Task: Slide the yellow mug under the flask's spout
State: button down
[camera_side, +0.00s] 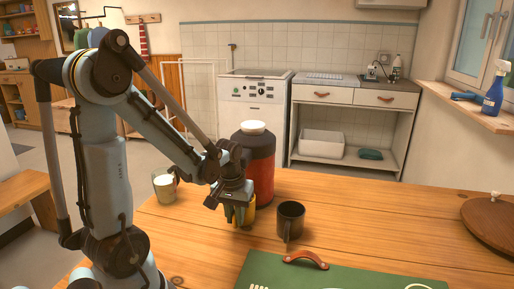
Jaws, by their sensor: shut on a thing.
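The yellow mug (249,211) stands on the wooden table, partly hidden behind my gripper (236,212). My gripper points down and is shut on the yellow mug. The flask (264,167) is a tall dark and red container with a white lid, right behind the mug and my gripper. Its spout cannot be made out, as my gripper and wrist cover part of the flask's front. I cannot tell how the mug stands relative to the spout.
A dark mug (290,219) stands just right of my gripper. A glass mug with pale contents (164,187) stands to the left. A green board (335,274) with a leather pull lies in front. A round wooden board (490,222) is at right. The table's right middle is clear.

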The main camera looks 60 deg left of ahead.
jog(key=shift+c, duration=2.2)
grip_release()
jog(key=shift+s+d+r, duration=0.1)
jog(key=shift+r, duration=1.25)
jog(key=shift+s+d+r, duration=0.1)
jog(key=shift+d+r, duration=0.05)
jog(key=shift+r, duration=1.15)
jog(key=shift+s+d+r, duration=0.1)
jog(key=shift+r, duration=1.25)
jog(key=w+d+r+m+t, duration=0.1)
jog(key=d+m+t, duration=0.2)
jog(key=d, duration=0.4)
jog(key=w+d+r+m+t+h, duration=0.1)
jog(key=d+m+t, duration=0.2)
jog(key=d+m, duration=0.3)
jog(key=shift+w+d+r, duration=0.3)
jog(key=shift+d, duration=0.4)
